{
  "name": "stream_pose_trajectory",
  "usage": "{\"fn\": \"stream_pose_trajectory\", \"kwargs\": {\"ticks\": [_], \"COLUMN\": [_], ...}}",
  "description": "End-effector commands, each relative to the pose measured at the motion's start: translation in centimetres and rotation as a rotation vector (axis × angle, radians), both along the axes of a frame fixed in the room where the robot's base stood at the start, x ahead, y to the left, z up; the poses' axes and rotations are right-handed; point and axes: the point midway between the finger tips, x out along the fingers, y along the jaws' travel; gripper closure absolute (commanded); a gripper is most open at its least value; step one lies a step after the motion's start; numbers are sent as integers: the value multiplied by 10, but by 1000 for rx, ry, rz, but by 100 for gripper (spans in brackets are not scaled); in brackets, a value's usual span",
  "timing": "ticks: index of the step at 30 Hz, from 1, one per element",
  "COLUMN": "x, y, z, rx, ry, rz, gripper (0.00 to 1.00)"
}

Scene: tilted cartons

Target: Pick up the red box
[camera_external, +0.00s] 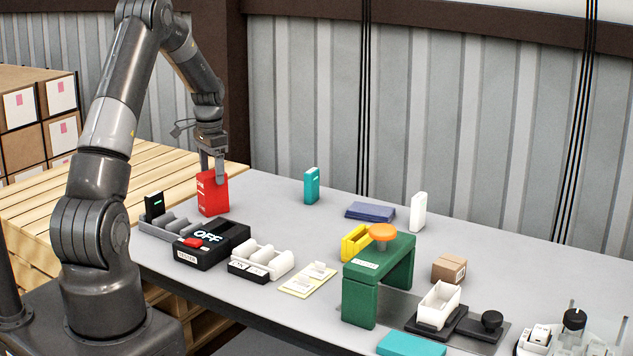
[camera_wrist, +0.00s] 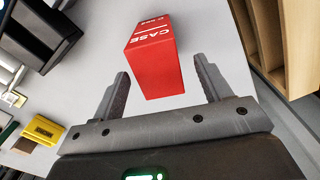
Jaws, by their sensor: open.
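The red box (camera_external: 213,196) stands upright at the far left end of the grey table. In the wrist view the red box (camera_wrist: 154,62) has white lettering reading "CASE" and lies ahead of and between my open fingers. My gripper (camera_external: 212,170) is right at the top of the box in the external view; it also shows in the wrist view (camera_wrist: 163,85) with its two fingers spread apart. A gap shows on each side between the fingers and the box. I cannot tell whether any finger touches it.
A grey rack with a black box (camera_external: 154,206) and a black OFF device (camera_external: 212,242) stand close to the red box. A teal box (camera_external: 311,185) and white box (camera_external: 418,212) stand farther right. Wooden pallets (camera_external: 60,205) adjoin the table's left end. The table behind the red box is clear.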

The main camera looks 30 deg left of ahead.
Motion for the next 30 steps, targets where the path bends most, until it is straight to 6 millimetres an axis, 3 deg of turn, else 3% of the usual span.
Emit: {"fn": "stream_pose_trajectory", "kwargs": {"ticks": [5,12,20,30], "x": [-1,-3,-3,-3], "y": [0,-1,-1,-1], "z": [-13,-48,-52,-52], "rx": [-1,-1,1,1], "ry": [1,1,-1,-1], "rz": [0,0,0,0], "gripper": [29,29,29,56]}}
